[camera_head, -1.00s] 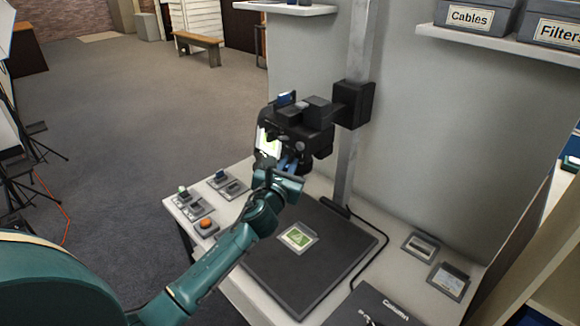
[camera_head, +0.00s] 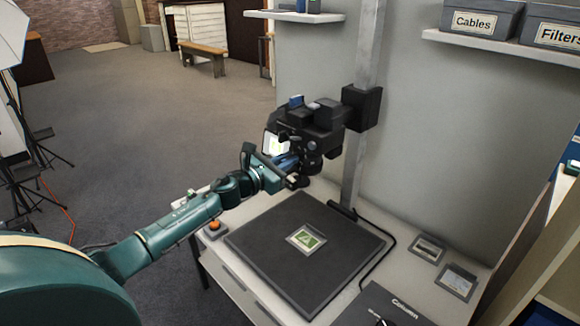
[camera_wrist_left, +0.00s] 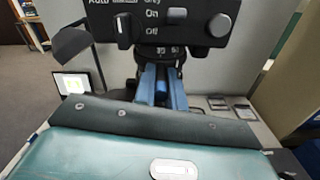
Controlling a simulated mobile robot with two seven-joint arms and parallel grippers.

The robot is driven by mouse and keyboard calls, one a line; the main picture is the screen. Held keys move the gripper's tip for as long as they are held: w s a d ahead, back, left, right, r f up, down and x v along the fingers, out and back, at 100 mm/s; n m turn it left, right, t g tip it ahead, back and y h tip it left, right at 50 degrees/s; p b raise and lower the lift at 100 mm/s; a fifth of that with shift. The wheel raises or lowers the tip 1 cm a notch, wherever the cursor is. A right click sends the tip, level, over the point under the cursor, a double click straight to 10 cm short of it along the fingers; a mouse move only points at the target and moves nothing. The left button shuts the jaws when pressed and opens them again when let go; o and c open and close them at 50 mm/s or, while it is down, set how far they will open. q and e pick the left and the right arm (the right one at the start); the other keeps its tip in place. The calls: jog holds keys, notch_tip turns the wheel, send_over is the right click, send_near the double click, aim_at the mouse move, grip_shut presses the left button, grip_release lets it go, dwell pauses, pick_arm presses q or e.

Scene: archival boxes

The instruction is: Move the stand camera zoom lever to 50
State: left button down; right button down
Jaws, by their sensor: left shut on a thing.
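The black stand camera (camera_head: 318,118) is mounted on the column above the baseboard, its lens pointing down. My left gripper (camera_head: 290,162) is at the lens, just under the camera body, on its left side. In the left wrist view its blue fingers (camera_wrist_left: 161,88) are close together below the lens ring (camera_wrist_left: 163,50), which carries small white numbers. The fingers are shut on the zoom lever, which is mostly hidden between them. I cannot read for certain which number the lever points to. My right gripper is not in view.
A dark baseboard (camera_head: 262,248) with a small green framed slide (camera_head: 306,240) lies under the camera. An orange button (camera_head: 214,226) sits at the table's left edge. The column (camera_head: 353,185) stands behind. The camera's lit screen (camera_wrist_left: 76,84) is left of the fingers.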

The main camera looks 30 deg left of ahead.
pick_arm(q)
jog(key=shift+a, duration=0.1)
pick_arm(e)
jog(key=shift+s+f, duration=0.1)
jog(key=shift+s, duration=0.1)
pick_arm(q)
jog(key=c, duration=1.5)
grip_release()
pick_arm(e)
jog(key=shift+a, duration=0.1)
pick_arm(q)
jog(key=shift+o, duration=0.2)
jog(key=shift+s+a+f, duration=0.1)
jog(key=shift+s, duration=0.2)
jog(key=b+v, duration=0.3)
jog(key=v, duration=0.9)
jog(key=shift+s+a, duration=0.2)
jog(key=shift+s, duration=0.05)
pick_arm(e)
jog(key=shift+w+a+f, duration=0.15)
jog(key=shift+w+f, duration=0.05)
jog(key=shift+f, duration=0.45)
